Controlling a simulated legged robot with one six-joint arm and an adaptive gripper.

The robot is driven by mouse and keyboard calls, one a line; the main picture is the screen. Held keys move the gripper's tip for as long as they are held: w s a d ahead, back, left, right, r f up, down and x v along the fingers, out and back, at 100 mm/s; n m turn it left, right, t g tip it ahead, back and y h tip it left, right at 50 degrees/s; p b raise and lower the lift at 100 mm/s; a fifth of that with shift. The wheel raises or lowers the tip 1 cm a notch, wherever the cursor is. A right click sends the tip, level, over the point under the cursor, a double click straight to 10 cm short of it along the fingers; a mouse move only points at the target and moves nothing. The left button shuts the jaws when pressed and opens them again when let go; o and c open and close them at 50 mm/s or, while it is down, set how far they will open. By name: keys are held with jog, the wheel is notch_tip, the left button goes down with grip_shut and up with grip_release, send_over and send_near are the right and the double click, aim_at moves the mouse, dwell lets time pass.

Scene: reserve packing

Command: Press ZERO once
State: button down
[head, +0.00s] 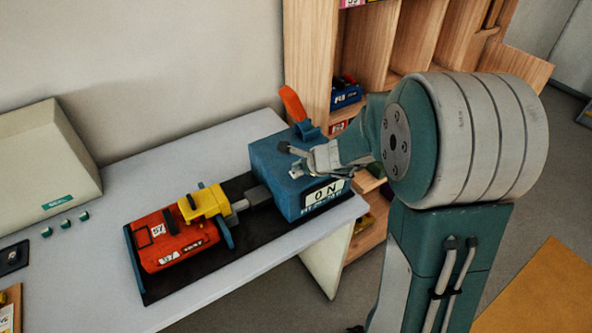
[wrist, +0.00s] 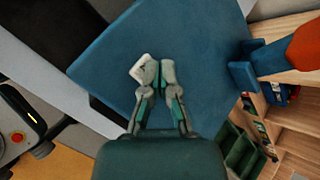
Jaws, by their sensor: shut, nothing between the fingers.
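The blue box (head: 270,167) stands at the right end of a black base and has a display (head: 325,193) on its front reading "0 N". My gripper (head: 299,168) is over the top of this box, its fingers shut and empty. In the wrist view the gripper (wrist: 160,72) points at the blue top (wrist: 205,45). A small white key (wrist: 139,65) lies beside and partly behind the left fingertip. Any word on the key cannot be read, and I cannot tell whether the fingertip touches it.
An orange lever (head: 293,104) rises from the box's back. A red case (head: 175,240) and a yellow part (head: 204,203) sit on the black base (head: 151,290). A cream box (head: 45,165) stands at the left; wooden shelves (head: 415,35) are behind. The table front (head: 90,285) is mostly clear.

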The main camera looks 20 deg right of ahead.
jog(key=shift+r, duration=0.9)
jog(key=shift+r, duration=2.5)
jog(key=s+a+r+n+g, duration=0.1)
jog(key=s+a+r+n, duration=0.15)
jog(key=s+n, duration=0.4)
jog(key=s+a+r+n+g, duration=0.1)
jog(key=s+a+r+n, duration=0.1)
jog(key=s+r+n, duration=0.4)
jog(key=s+d+n+h, duration=0.2)
jog(key=s+n, duration=0.2)
jog(key=s, duration=0.3)
jog(key=s+d+f+n+h, duration=0.1)
jog(key=s+d+n+h, duration=0.1)
jog(key=s+n, duration=0.2)
jog(key=s, duration=0.3)
jog(key=shift+s+f+h, duration=0.15)
jog(key=shift+s+h, duration=0.15)
jog(key=shift+s, duration=0.1)
